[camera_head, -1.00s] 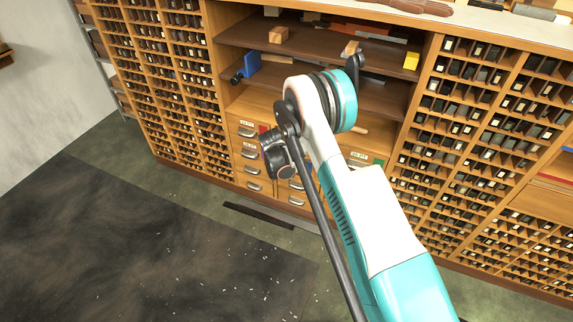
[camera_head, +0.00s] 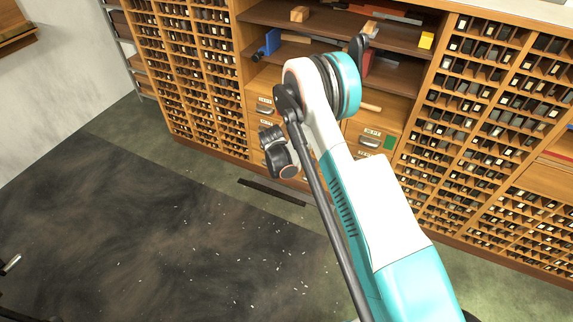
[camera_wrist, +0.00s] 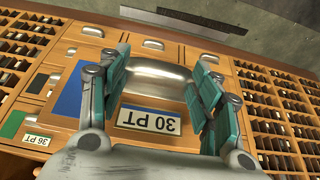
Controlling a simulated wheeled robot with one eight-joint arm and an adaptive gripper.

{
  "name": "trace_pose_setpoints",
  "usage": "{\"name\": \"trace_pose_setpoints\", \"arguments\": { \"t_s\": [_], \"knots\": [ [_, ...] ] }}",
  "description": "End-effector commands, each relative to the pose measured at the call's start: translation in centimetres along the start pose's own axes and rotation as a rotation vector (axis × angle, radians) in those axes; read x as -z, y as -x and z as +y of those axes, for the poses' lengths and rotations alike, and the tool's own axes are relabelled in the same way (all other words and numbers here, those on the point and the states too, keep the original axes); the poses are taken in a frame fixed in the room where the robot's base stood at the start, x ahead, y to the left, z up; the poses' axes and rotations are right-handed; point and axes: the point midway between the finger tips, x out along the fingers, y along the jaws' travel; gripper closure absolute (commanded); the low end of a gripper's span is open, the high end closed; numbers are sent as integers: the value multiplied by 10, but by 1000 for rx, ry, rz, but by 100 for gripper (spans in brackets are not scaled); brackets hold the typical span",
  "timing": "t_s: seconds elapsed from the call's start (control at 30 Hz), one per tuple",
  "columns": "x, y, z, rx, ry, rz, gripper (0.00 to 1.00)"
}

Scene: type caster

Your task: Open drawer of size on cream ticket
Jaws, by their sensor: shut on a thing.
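In the wrist view a wooden drawer front (camera_wrist: 90,105) fills the middle. It bears a white label reading 30 PT (camera_wrist: 149,120), upside down, a blue patch (camera_wrist: 70,92) and a silver cup handle (camera_wrist: 155,70). My gripper (camera_wrist: 158,77) has its teal fingers on either side of that handle and is shut on it. This drawer front looks nearer than its neighbour; I cannot tell how far it is out. In the head view my wrist hides it. I cannot make out a cream ticket in any view.
A 36 PT drawer (camera_head: 369,140) with a green patch is right of my arm. Another handled drawer (camera_head: 264,104) is left of my wrist. Type racks (camera_head: 190,70) flank the drawers. A dark strip (camera_head: 270,191) lies on the floor. The dark mat (camera_head: 170,235) in front has open room.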

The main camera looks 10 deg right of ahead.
Motion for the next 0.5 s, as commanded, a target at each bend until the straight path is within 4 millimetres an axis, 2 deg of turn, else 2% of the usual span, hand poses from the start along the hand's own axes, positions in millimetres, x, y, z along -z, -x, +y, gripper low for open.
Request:
{"name": "trace_pose_setpoints", "arguments": {
  "t_s": [0.2, 0.23, 0.3, 0.5],
  "knots": [
    [-2, -2, 1, -2, -1, -4, 85],
    [-2, -2, 1, -2, -1, -4, 39],
    [-1, -2, 1, -2, -1, -3, 24],
    [-1, -1, 1, -1, -1, -2, 21]
  ]
}}
